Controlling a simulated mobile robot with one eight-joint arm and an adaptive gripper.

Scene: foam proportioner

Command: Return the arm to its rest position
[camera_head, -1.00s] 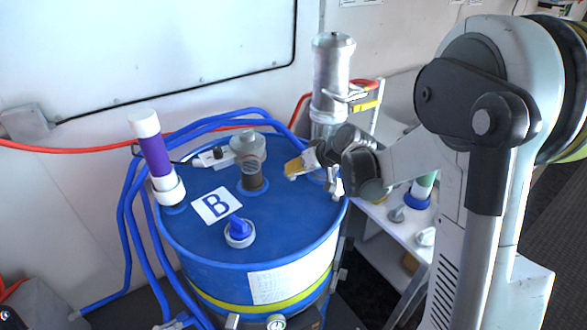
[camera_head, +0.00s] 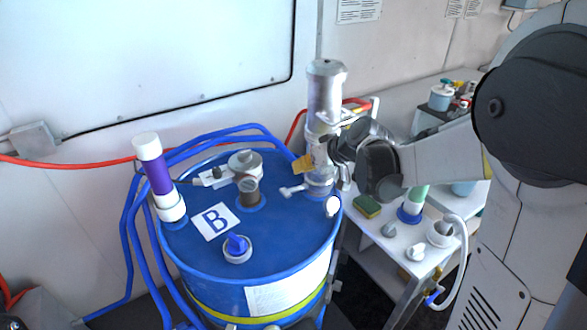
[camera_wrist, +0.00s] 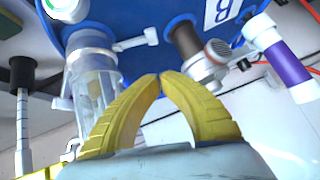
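My arm (camera_head: 435,165) reaches in from the right, bent, with its wrist beside the clear cylinder pump on the blue drum (camera_head: 190,250). My gripper (camera_head: 303,164) shows as a small yellow patch above the drum's right side, in front of the pump. In the wrist view its two yellow fingers (camera_wrist: 160,78) curve together and their tips meet, with nothing seen between them. The wrist view is upside down, with the drum top (camera_wrist: 140,20) at its upper edge.
The pump (camera_head: 325,95) stands close behind my gripper. A purple-and-white tube (camera_head: 158,175), a grey fitting (camera_head: 246,180) and a blue-capped port (camera_head: 237,246) rise from the drum. A white side table (camera_head: 390,250) holds small items below my arm. Blue hoses loop behind.

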